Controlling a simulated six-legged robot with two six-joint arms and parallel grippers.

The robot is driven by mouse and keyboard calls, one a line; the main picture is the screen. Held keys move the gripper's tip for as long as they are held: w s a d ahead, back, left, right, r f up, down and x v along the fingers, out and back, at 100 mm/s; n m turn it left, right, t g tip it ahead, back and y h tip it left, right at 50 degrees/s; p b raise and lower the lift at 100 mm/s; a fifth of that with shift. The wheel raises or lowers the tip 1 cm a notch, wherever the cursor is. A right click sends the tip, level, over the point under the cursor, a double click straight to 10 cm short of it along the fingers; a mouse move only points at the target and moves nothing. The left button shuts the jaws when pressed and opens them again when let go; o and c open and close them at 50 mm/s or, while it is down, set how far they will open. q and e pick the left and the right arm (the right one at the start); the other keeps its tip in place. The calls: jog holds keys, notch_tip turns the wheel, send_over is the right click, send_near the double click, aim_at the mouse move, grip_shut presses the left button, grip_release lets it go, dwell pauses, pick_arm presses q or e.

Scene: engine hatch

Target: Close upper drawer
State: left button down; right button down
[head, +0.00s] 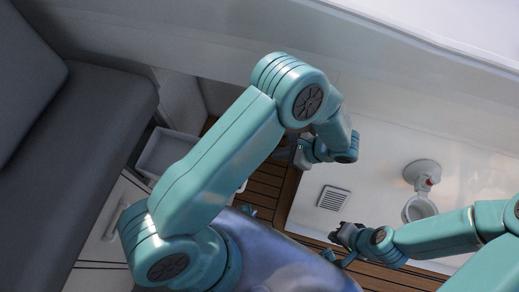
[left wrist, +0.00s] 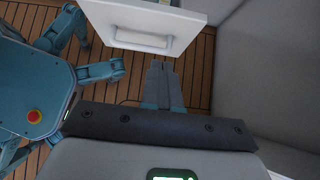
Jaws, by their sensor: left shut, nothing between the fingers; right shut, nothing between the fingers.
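The upper drawer (head: 165,152) stands pulled out beside the dark bench in the head view, its grey inside partly hidden behind my left arm. In the left wrist view, a white drawer front (left wrist: 178,22) with a light bar handle (left wrist: 143,40) is at the top. My left gripper (head: 301,154) is shut and empty, to the right of the open drawer in the head view. In the left wrist view its fingers (left wrist: 162,66) point toward the drawer front, just below its lower edge; contact cannot be told. My right gripper (head: 338,233) is shut and empty, far from the drawer.
A dark cushioned bench (head: 75,125) fills the left. A white cabinet front with a handle (head: 113,214) is below the drawer in the head view. Slatted wood floor (head: 268,186) lies between. A white panel with a vent (head: 333,198) and a round fitting (head: 421,172) is at right.

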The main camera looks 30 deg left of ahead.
pick_arm(q)
jog(key=x, duration=0.4)
jog(key=a+r+b+x, duration=0.1)
jog(key=x, duration=0.3)
jog(key=s+x, duration=0.1)
jog(key=x, duration=0.3)
jog(key=shift+a+r, duration=0.3)
jog(key=shift+a, duration=0.3)
jog(key=s+a+b, duration=0.3)
jog(key=a+b, duration=0.1)
jog(key=a, duration=1.1)
jog(key=s+a+b, duration=0.4)
jog(key=a, duration=1.1)
jog(key=shift+s+a+b, duration=0.2)
jog(key=shift+a+b, duration=0.05)
jog(key=shift+b, duration=0.05)
